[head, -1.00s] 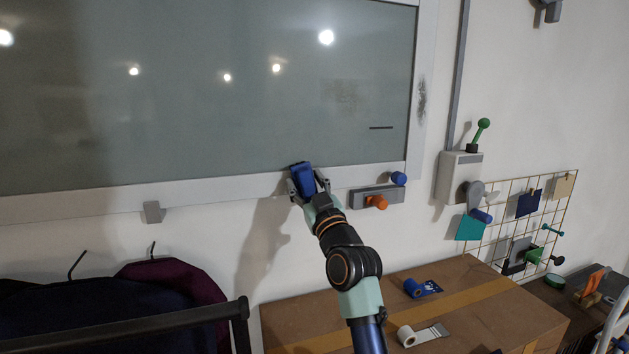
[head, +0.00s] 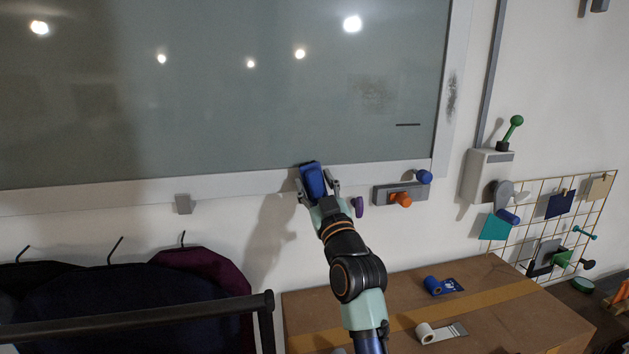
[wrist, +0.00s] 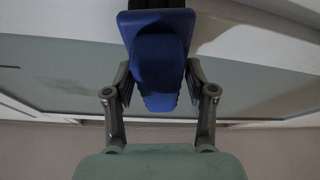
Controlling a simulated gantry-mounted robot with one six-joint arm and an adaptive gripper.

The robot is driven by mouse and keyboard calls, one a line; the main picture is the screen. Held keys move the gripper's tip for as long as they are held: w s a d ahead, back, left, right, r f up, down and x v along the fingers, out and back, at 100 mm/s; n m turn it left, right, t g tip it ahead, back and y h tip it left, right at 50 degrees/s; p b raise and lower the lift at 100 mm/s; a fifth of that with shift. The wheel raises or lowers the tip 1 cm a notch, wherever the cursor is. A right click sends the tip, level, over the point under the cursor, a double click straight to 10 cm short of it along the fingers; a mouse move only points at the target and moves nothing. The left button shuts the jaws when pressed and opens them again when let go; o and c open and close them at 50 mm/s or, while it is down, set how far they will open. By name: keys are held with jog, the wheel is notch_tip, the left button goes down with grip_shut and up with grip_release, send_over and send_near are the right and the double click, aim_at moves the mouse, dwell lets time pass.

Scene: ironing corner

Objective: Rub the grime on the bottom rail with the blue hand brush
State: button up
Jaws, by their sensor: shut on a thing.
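My gripper (head: 318,190) is shut on the blue hand brush (head: 313,180) and holds it at the bottom rail (head: 245,186) of the large framed grey panel. In the wrist view the brush's blue body (wrist: 158,70) sits between the two fingers (wrist: 160,92), with its dark bristle end (wrist: 150,4) at the top edge. I cannot tell whether the bristles touch the rail. Grime on the bottom rail does not show; the brush and gripper cover part of it. A dark grime patch (head: 452,97) shows on the right rail, and a faint smudge (head: 372,95) on the panel.
Right of my gripper are a purple knob (head: 359,206) and a grey plate (head: 384,196) with an orange knob (head: 401,199). A grey clip (head: 183,204) sits under the rail at left. Below are a cardboard box (head: 400,298), hanging coats (head: 140,292) and a black bar (head: 140,322).

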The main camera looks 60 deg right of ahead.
jog(key=shift+s+a+p, duration=0.45)
jog(key=shift+s+a, duration=1.15)
jog(key=shift+a, duration=0.1)
